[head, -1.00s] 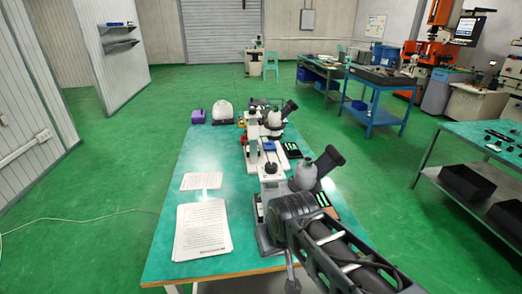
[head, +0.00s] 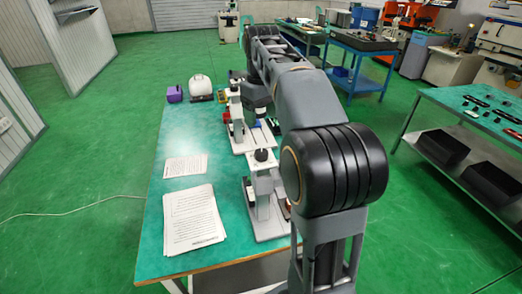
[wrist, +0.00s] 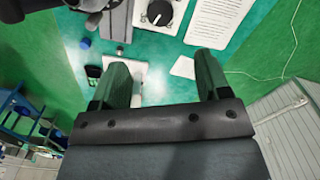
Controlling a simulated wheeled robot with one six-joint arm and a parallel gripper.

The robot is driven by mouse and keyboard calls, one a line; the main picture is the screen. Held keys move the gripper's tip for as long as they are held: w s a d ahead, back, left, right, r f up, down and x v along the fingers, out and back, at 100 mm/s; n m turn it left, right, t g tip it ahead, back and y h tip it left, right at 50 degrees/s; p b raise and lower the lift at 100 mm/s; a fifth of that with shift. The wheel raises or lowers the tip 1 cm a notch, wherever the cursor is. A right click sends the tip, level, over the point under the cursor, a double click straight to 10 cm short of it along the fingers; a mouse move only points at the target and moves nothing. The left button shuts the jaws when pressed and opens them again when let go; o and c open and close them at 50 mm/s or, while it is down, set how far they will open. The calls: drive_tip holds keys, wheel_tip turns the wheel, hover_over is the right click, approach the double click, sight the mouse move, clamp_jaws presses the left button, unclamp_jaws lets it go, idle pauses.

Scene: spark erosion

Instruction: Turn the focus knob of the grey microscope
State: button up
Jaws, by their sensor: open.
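Microscopes with pale stands stand in a row on the green table (head: 180,150). The nearest has a pale grey base (head: 265,222) and column with a black round knob (head: 262,155) on it; my arm hides its head. A black round knob on a pale plate also shows at the top of the wrist view (wrist: 160,13). A second pale stand (head: 236,105) is behind it. I cannot tell which one is the grey microscope. My gripper (wrist: 161,80) is open and empty, above the table, with a pale base (wrist: 140,77) partly visible below its fingers. The head view hides the gripper behind the arm.
Printed sheets (head: 193,220) and a smaller sheet (head: 185,166) lie on the table's left. A purple box (head: 174,94) and a white rounded object (head: 200,87) stand at the far end. A blue bench (head: 357,60) and another green-topped table (head: 475,110) are to the right.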

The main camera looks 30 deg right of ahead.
sight(261, 152)
wheel_tip(261, 152, down, 13)
idle(0.5)
drive_tip(key=c, duration=0.9)
